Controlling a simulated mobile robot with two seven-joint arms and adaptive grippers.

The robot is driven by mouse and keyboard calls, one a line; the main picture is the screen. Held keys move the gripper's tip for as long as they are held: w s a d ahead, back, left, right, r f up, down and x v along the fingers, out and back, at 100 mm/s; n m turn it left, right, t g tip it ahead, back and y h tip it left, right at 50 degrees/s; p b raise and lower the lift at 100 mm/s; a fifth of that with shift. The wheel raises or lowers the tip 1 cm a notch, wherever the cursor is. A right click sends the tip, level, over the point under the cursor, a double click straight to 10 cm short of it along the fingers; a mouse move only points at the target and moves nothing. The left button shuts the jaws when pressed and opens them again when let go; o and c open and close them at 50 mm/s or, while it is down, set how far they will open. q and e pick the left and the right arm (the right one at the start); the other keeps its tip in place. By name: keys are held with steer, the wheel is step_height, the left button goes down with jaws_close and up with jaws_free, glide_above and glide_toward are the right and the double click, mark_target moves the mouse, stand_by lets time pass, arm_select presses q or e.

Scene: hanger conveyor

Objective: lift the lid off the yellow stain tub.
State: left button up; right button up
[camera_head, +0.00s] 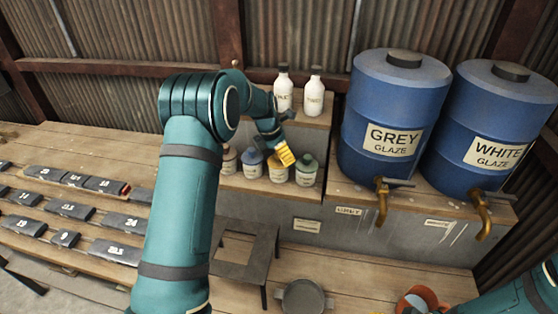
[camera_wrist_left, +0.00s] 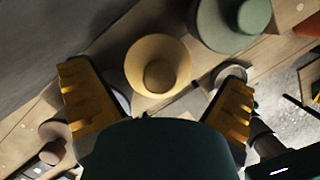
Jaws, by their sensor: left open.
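The yellow stain tub (camera_head: 278,176) stands on the low shelf of the back bench, in a row of small tubs. My left gripper (camera_head: 285,154) is above it and hides much of its top in the head view. In the left wrist view the yellow lid (camera_wrist_left: 158,52), with a round knob in its middle, lies between the spread fingers of my left gripper (camera_wrist_left: 156,82). The fingers are open, with a gap to the lid on both sides. Of my right arm only a link shows at the lower right of the head view; its gripper is out of view.
A green tub (camera_head: 307,173) stands close on the right and a blue tub (camera_head: 251,164) on the left. Two white bottles (camera_head: 284,92) stand on the step behind. Large blue glaze drums (camera_head: 392,120) with brass taps stand to the right. A dark metal stand (camera_head: 245,268) is in front.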

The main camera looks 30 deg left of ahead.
arm_select(q)
steer(key=shift+x, duration=1.2)
steer(key=c, duration=0.9)
steer(key=shift+c, duration=0.2)
